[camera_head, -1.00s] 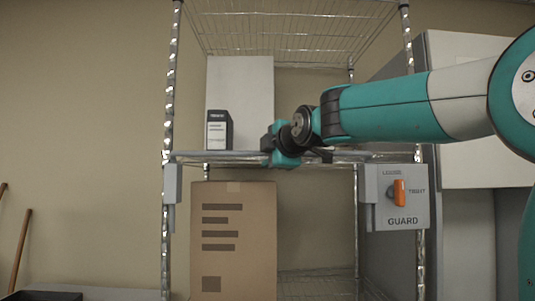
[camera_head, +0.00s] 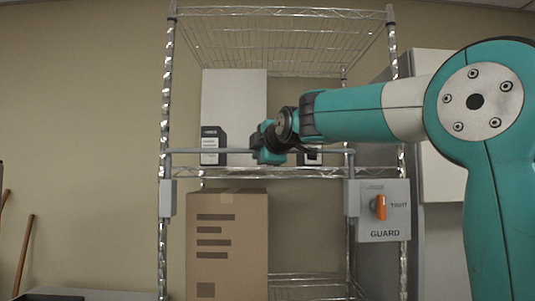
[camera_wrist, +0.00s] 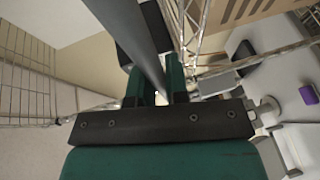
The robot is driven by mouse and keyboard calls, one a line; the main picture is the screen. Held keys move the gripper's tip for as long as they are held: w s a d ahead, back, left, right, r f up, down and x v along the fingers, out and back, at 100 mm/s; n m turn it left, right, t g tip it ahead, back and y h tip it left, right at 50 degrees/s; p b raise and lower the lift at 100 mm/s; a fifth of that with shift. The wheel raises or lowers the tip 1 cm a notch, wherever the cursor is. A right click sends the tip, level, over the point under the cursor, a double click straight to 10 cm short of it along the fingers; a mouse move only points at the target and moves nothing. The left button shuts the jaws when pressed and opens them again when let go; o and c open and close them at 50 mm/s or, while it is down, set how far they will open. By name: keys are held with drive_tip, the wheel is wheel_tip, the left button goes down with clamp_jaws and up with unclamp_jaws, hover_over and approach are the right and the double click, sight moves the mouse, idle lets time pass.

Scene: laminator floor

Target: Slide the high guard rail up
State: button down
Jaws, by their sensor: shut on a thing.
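The guard rail (camera_head: 215,151) is a grey horizontal bar across the front of the wire rack, a little above the middle shelf's front edge. Its ends bend down toward grey housings on the left (camera_head: 167,198) and right (camera_head: 351,197). My gripper (camera_head: 268,153) is shut on the rail right of its middle, hiding that stretch. In the wrist view the rail (camera_wrist: 138,38) runs down between the fingers (camera_wrist: 158,90). A grey box marked GUARD (camera_head: 398,222) is on the right post, with an orange knob (camera_head: 380,207) beside the word TIGHT.
A dark box (camera_head: 212,146) and a pale panel (camera_head: 235,100) stand on the middle shelf (camera_head: 190,172) behind the rail. A cardboard box (camera_head: 228,245) stands below. A wire shelf (camera_head: 285,40) is above. The space in front of the upper bay looks clear.

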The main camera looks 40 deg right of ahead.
wheel_tip(320, 180, up, 3)
drive_tip(key=shift+r+p, duration=0.2)
drive_tip(key=shift+p, duration=0.25)
drive_tip(key=shift+r, duration=0.25)
drive_tip(key=c, duration=1.1)
unclamp_jaws()
drive_tip(key=shift+a, duration=0.1)
drive_tip(key=shift+c, duration=0.2)
drive_tip(key=shift+f, duration=0.1)
drive_tip(key=b+v, duration=1.1)
drive_tip(key=v, duration=0.6)
drive_tip(key=shift+s, duration=0.2)
